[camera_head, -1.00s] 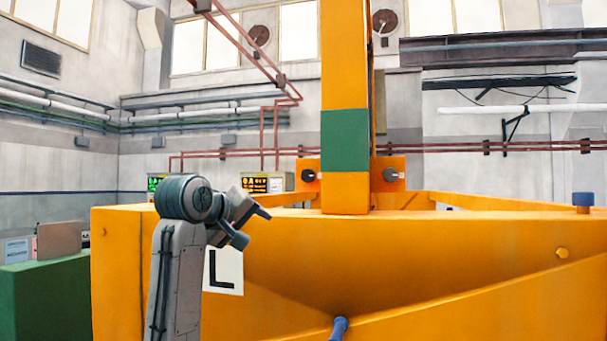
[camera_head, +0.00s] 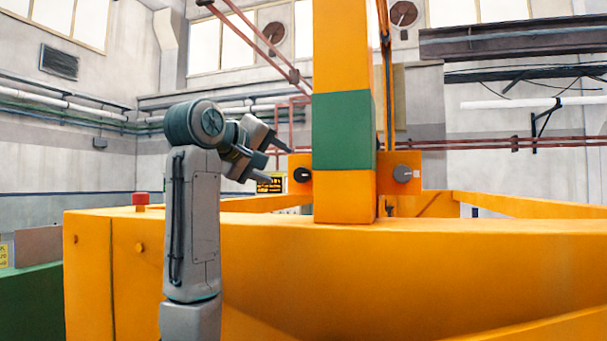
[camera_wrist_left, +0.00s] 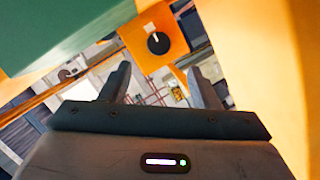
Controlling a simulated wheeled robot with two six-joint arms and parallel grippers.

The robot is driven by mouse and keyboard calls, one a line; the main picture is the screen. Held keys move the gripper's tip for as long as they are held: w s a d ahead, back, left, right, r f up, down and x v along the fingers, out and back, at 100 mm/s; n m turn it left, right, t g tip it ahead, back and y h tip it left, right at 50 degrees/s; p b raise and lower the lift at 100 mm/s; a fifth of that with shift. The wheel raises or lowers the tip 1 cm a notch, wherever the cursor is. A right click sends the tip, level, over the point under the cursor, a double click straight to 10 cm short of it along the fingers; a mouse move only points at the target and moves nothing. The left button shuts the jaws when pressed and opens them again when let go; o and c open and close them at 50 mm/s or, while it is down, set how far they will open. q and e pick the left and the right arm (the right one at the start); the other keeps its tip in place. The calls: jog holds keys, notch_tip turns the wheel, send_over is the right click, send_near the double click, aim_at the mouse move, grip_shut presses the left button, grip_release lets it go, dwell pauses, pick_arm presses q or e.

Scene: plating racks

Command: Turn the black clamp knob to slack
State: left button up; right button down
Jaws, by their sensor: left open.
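The black clamp knob (camera_head: 301,175) sits on an orange plate just left of the orange and green post. In the left wrist view the round black knob (camera_wrist_left: 158,43) has a white pointer mark and lies beyond the fingertips, roughly centred between them. My left gripper (camera_head: 276,162) is open and empty, its two fingers pointing right toward the knob. The fingers (camera_wrist_left: 158,72) also show spread in the left wrist view, apart from the knob. My right gripper is not in view.
A grey knob (camera_head: 402,173) sits on an orange plate right of the post (camera_head: 342,130). A wide orange frame (camera_head: 400,260) fills the front. A red button (camera_head: 140,199) stands on its left top. A green block (camera_head: 35,300) is at lower left.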

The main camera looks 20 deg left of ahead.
aim_at(299, 174)
pick_arm(q)
jog(key=p+x, duration=0.5)
jog(key=x, duration=0.2)
jog(key=shift+w+d+r, duration=0.1)
jog(key=shift+w, duration=0.3)
jog(key=shift+w+d, duration=0.1)
jog(key=shift+w, duration=0.4)
jog(key=shift+s, duration=0.2)
jog(key=shift+c, duration=1.1)
jog(key=c, duration=0.4)
jog(key=shift+w, duration=0.1)
jog(key=c, duration=0.4)
jog(key=shift+o, duration=0.2)
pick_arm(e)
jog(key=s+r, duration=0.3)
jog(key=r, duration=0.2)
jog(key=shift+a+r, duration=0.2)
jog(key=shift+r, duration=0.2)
